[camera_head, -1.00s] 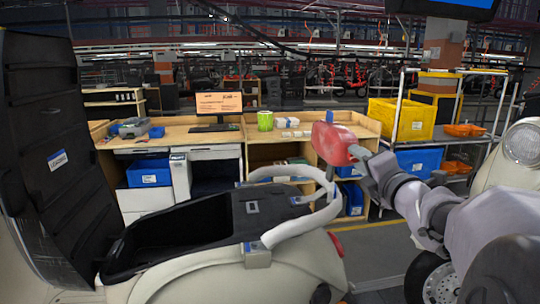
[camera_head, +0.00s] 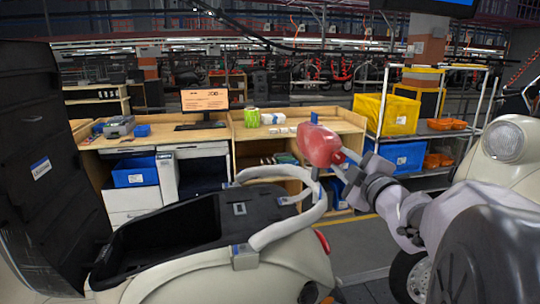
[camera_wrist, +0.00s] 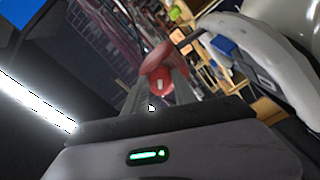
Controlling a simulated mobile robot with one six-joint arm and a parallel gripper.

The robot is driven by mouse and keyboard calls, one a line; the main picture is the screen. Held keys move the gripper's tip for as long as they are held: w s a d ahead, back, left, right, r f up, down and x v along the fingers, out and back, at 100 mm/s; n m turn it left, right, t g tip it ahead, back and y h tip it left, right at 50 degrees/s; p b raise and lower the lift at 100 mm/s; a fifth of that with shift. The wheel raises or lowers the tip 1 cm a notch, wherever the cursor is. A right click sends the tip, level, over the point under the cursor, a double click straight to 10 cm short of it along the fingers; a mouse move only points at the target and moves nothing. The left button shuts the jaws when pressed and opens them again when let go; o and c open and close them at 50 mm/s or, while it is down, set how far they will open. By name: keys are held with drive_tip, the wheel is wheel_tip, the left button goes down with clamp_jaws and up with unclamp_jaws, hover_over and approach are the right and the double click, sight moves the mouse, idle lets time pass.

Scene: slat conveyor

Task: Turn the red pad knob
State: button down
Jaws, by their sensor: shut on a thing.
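The red pad (camera_head: 320,145) is mounted on the white rail (camera_head: 292,232) at the rear of a cream scooter (camera_head: 215,275), in the head view. The pad also shows in the wrist view (camera_wrist: 163,58), above the fingertips. A small red knob (camera_wrist: 160,83) with a pale mark lies between my fingers in the wrist view. My gripper (camera_head: 345,166) reaches in from the right and is shut on the knob. In the head view the fingers mostly hide the knob.
A raised black seat lid (camera_head: 45,160) and open storage box stand at left. Behind are a wooden workbench (camera_head: 160,137) and a shelf cart with a yellow bin (camera_head: 388,114). Another scooter with a headlight (camera_head: 503,141) is at right.

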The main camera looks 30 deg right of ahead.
drive_tip(key=m+p, duration=0.1)
drive_tip(key=m, duration=0.4)
drive_tip(key=shift+r+m+p, duration=0.1)
drive_tip(key=shift+m+p, duration=0.2)
drive_tip(key=shift+p, duration=0.1)
drive_tip(key=shift+m+p, duration=0.65)
drive_tip(key=shift+m, duration=1.35)
drive_tip(key=c, duration=1)
unclamp_jaws()
drive_tip(key=shift+s, duration=0.1)
